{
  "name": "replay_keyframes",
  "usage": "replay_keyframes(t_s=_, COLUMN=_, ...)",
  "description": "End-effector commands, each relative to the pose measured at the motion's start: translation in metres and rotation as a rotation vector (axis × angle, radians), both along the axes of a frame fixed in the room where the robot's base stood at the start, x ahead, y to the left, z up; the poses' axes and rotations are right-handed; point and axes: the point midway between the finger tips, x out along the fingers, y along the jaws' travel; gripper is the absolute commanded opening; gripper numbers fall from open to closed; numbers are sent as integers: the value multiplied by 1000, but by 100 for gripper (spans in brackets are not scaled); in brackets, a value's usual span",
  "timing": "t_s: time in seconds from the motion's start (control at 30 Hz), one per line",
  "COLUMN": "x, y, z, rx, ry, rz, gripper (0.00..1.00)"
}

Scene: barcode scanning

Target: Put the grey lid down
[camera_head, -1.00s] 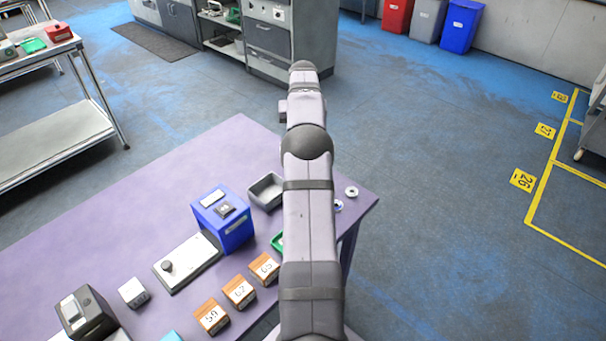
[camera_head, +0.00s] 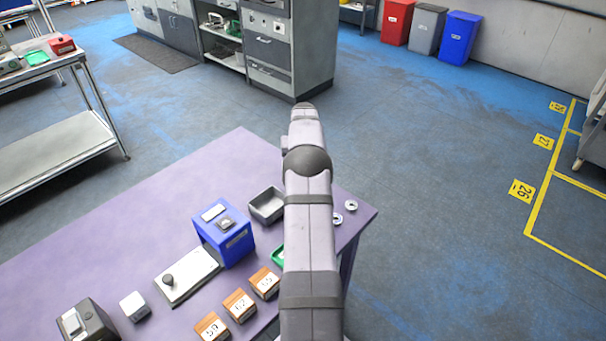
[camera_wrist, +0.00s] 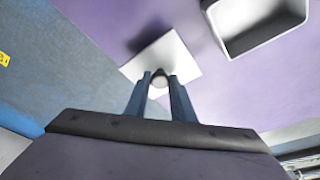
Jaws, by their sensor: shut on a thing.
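The grey lid (camera_wrist: 181,57) is a pale, flat square plate with a small round knob. In the wrist view my gripper (camera_wrist: 160,80) is shut on the knob, one dark blue finger on each side. The lid is over the purple table (camera_wrist: 115,20), with a dark shadow beside it; I cannot tell how large the gap under it is. In the head view my own arm hides the lid and my gripper.
An open grey bin (camera_wrist: 262,22) lies close to the lid's right; it also shows in the head view (camera_head: 253,213). A blue box (camera_head: 239,245), a white plate with a dark knob (camera_head: 200,278) and orange-brown boxes (camera_head: 240,304) stand left of my arm. The table's far left is clear.

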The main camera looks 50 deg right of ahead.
Motion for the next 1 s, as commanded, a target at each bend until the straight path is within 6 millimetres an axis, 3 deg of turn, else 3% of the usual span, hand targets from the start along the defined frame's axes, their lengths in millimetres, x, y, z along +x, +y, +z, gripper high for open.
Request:
replay_keyframes(t_s=0.27, x=0, y=0, z=-29, rx=1, ry=1, rz=0, gripper=0)
replay_keyframes(t_s=0.67, x=0, y=0, z=-35, rx=0, ry=0, rz=0, gripper=0)
replay_keyframes(t_s=0.7, x=0, y=0, z=-35, rx=1, ry=1, rz=0, gripper=25)
replay_keyframes(t_s=0.77, x=0, y=0, z=-34, rx=1, ry=1, rz=0, gripper=39)
replay_keyframes(t_s=1.0, x=0, y=0, z=-34, rx=1, ry=1, rz=0, gripper=41)
